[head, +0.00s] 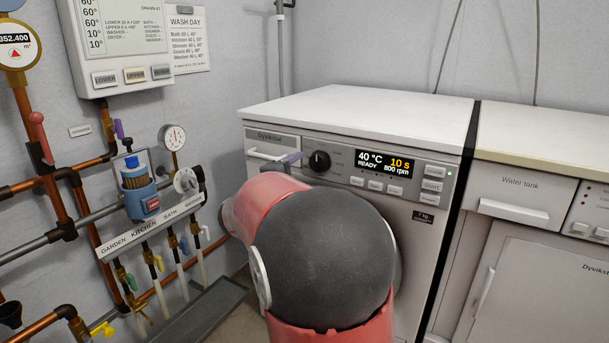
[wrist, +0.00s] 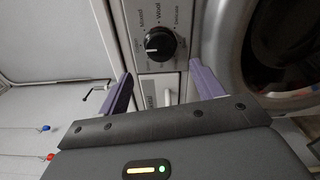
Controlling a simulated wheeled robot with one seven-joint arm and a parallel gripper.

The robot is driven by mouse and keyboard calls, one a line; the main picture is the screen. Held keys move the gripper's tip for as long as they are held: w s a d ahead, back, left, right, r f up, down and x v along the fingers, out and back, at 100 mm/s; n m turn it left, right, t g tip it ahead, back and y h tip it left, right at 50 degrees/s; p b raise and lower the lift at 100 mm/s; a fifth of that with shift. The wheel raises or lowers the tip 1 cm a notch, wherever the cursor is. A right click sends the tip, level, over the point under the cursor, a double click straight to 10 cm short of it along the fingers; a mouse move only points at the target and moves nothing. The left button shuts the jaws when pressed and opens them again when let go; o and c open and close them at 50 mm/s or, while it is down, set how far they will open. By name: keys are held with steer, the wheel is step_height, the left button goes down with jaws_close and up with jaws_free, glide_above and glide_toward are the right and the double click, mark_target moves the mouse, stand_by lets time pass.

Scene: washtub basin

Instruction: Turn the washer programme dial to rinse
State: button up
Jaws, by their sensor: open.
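The washer (head: 335,135) has a black round programme dial (head: 319,160) on its control panel, left of the display (head: 385,161). The display reads 40 °C, READY, 10 s and 800 rpm. In the wrist view the dial (wrist: 160,43) has a white mark near its left side. Labels around it include Mixed, Wool and Delicate; I cannot make out a rinse label. My gripper (wrist: 160,70) is open, with its purple fingers apart and the dial seen beyond the gap between them.
A drawer handle (head: 264,154) sticks out left of the dial. The round washer door (wrist: 285,45) is at the right in the wrist view. Pipes and valves (head: 150,215) line the left wall. A water tank cabinet (head: 515,200) stands at the right.

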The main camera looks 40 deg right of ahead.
mark_target(317, 163)
steer(key=shift+g, duration=0.3)
steer(key=x, duration=0.4)
steer(key=b+x, duration=0.1)
steer(key=x, duration=0.3)
steer(key=shift+s+d, duration=0.1)
steer(key=shift+s, duration=0.15)
steer(key=c, duration=1)
